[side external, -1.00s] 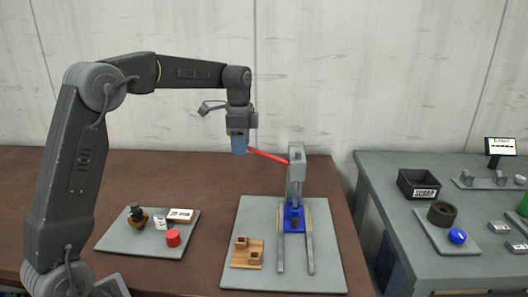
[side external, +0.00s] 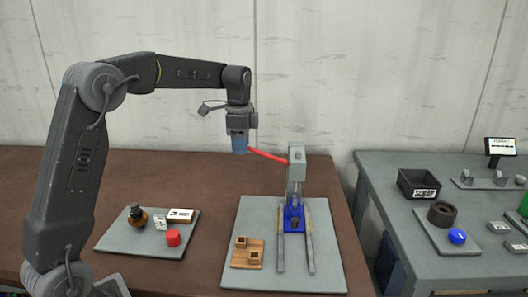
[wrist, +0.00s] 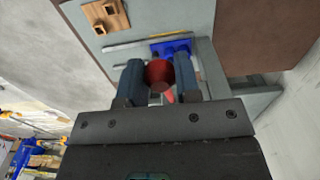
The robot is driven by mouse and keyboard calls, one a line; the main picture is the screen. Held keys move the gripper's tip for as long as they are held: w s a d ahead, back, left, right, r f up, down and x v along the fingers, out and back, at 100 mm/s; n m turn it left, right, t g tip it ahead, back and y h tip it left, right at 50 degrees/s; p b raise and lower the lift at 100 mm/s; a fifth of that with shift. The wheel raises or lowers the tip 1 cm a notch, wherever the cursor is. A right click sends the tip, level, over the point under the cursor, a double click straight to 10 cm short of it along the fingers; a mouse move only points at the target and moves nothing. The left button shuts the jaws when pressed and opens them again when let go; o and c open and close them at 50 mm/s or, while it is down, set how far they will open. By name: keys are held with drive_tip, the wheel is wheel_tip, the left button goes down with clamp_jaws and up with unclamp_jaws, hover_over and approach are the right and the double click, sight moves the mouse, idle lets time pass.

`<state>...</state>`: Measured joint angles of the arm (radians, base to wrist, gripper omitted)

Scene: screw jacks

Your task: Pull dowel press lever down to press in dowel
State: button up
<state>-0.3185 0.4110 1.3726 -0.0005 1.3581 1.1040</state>
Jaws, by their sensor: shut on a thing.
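The dowel press (side external: 297,165) stands upright on a grey plate on the brown table, with a blue fixture (side external: 294,216) at its foot between two rails. Its red lever (side external: 270,157) sticks out to the left from the press head, its outer end a little higher than the head end. My gripper (side external: 239,146) points down at the lever's outer end. In the wrist view the red knob (wrist: 160,74) sits between my two blue-grey fingers, which are shut on it. The dowel is too small to make out.
A wooden block with small cubes (side external: 247,253) lies left of the rails. A grey mat (side external: 150,245) at left holds a dark bottle, a red cylinder and small white items. A grey bench at right carries a black scrap bin (side external: 419,186).

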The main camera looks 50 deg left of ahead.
drive_tip(key=shift+s+a+f, duration=0.1)
drive_tip(key=shift+s+f, duration=0.05)
drive_tip(key=shift+f, duration=0.35)
drive_tip(key=shift+s+a+f, duration=0.1)
drive_tip(key=shift+f, duration=0.5)
drive_tip(key=shift+f, duration=0.15)
drive_tip(key=shift+s+a+f, duration=0.15)
drive_tip(key=shift+f, duration=1.55)
